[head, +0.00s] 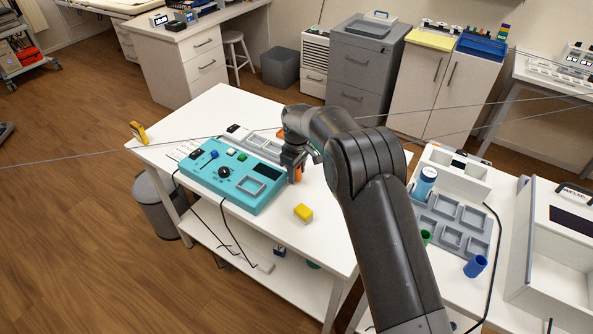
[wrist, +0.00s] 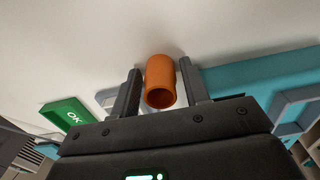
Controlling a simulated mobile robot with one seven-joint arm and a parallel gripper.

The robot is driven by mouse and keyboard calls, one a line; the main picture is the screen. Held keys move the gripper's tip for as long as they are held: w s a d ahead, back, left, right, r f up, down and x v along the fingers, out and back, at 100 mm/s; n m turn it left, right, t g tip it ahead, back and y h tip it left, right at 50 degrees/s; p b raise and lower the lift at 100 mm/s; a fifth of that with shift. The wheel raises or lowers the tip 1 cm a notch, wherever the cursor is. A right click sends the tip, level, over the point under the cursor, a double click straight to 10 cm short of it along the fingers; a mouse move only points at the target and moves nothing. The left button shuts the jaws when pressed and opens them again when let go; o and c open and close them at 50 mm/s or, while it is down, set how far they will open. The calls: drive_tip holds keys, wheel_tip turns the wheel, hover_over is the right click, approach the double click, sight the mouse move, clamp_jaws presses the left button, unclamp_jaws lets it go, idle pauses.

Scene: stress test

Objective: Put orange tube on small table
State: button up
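The orange tube (wrist: 160,82) stands between the two fingers of my gripper (wrist: 158,92) in the wrist view, its open end toward the camera. The fingers are spread on either side of it, with a gap showing on the left; contact on the right is unclear. In the head view the tube (head: 298,175) is partly hidden by my gripper (head: 293,168), low over the white table (head: 330,235), beside the right end of the teal device. Which surface is the small table, I cannot tell.
Another orange thing (head: 280,133) shows partly behind my arm. A second table at right holds a grey tray (head: 455,222) and a blue cup (head: 475,266). The table's front right is clear.

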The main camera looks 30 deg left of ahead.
drive_tip(key=shift+o, duration=0.8)
wheel_tip(320, 180, up, 12)
drive_tip(key=shift+r, duration=0.15)
